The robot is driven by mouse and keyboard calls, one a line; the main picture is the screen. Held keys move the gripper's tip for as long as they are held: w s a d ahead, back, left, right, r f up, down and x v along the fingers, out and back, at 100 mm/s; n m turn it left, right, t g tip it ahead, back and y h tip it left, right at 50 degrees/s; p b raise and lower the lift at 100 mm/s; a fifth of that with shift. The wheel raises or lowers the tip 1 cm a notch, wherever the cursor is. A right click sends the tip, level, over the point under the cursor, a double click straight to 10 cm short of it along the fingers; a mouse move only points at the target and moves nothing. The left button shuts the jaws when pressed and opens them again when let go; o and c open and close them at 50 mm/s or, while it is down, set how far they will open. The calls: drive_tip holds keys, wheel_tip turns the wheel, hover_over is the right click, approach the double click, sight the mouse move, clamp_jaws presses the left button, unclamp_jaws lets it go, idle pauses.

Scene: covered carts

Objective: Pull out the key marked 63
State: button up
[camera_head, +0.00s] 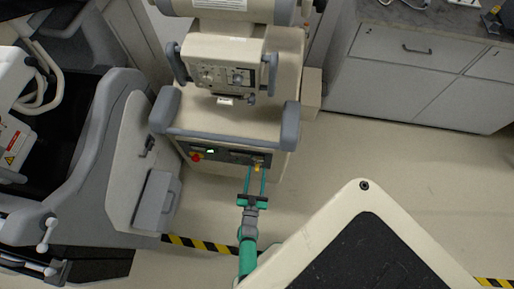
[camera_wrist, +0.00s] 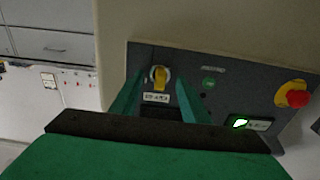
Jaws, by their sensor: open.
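A yellow key (camera_wrist: 160,74) sits in a switch on the dark control panel (camera_wrist: 226,78), with a small white label (camera_wrist: 156,97) below it. The label's writing is too blurred to read, so I cannot confirm a 63. My gripper (camera_wrist: 158,81) is open, with its two green fingers one on either side of the key in the wrist view. I cannot tell whether they touch it or how far they reach. In the head view my gripper (camera_head: 256,171) is at the right end of the panel, and the key is a small yellow spot (camera_head: 257,167).
A red knob on a yellow base (camera_wrist: 294,97) and a lit green switch (camera_wrist: 239,122) are on the panel's right in the wrist view. The beige cart (camera_head: 225,122) has grey handles. A grey-white machine (camera_head: 110,150) stands left. Cabinets (camera_head: 405,80) stand at the upper right.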

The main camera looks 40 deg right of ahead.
drive_tip(key=shift+w+d, duration=0.3)
drive_tip(key=shift+d, duration=0.05)
idle(0.7)
idle(0.6)
clamp_jaws()
drive_tip(key=shift+a, duration=0.1)
drive_tip(key=shift+v, duration=2.9)
